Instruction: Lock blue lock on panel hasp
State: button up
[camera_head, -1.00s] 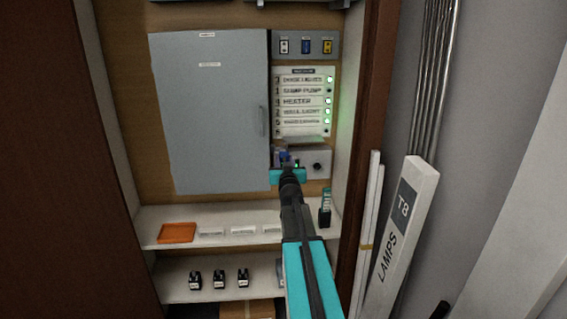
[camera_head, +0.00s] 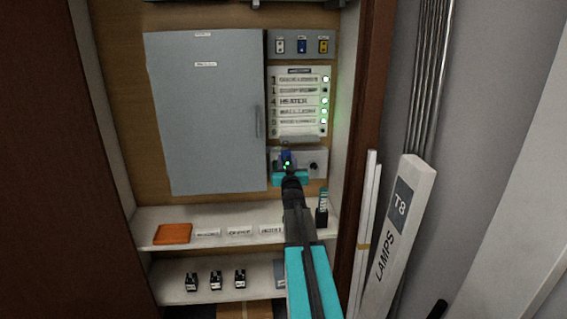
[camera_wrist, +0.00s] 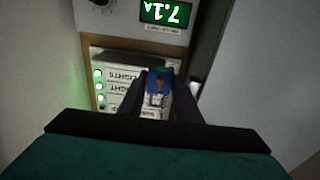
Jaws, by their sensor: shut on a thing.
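The blue lock (camera_head: 286,158) is at the tip of my gripper (camera_head: 289,172) in the head view, in front of the small grey box and right of the panel's lower right edge. In the wrist view, the blue lock (camera_wrist: 159,84) sits between the two dark fingers of my gripper (camera_wrist: 164,92), which are shut on it. The panel (camera_head: 205,115) is a closed grey door with a vertical handle on its right side. I cannot make out the hasp, nor whether the lock touches anything.
A labelled board (camera_head: 300,103) with green lights is above my gripper. The small grey box (camera_head: 312,163) has a black knob, and the wrist view shows a lit display (camera_wrist: 165,12). Below is a shelf (camera_head: 218,218) with an orange tray (camera_head: 172,233). A lamp carton (camera_head: 404,215) leans at right.

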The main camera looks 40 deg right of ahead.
aim_at(287, 159)
jog(key=shift+s+d+f+t+b, duration=0.2)
jog(key=shift+d+t, duration=0.05)
jog(key=shift+d, duration=0.25)
jog(key=shift+s+d+f+t+b, duration=0.2)
jog(key=shift+d+t, duration=0.1)
jog(key=shift+d, duration=0.25)
jog(key=shift+s+d+f+t+b, duration=0.15)
jog(key=shift+d+f+t, duration=0.1)
jog(key=shift+d, duration=0.25)
jog(key=shift+w+d, duration=0.1)
jog(key=shift+w+a+b, duration=0.2)
jog(key=shift+w+b, duration=1.55)
jog(key=shift+b, duration=0.05)
jog(key=shift+w+a+b, duration=0.1)
jog(key=shift+a+b, duration=0.05)
jog(key=shift+b, duration=0.15)
jog(key=shift+w+a+b, duration=0.5)
jog(key=shift+a+b, duration=0.3)
jog(key=shift+b, duration=0.8)
dwell(0.6)
jog(key=shift+f+b, duration=0.7)
jog(key=shift+f, duration=0.15)
dwell(1.2)
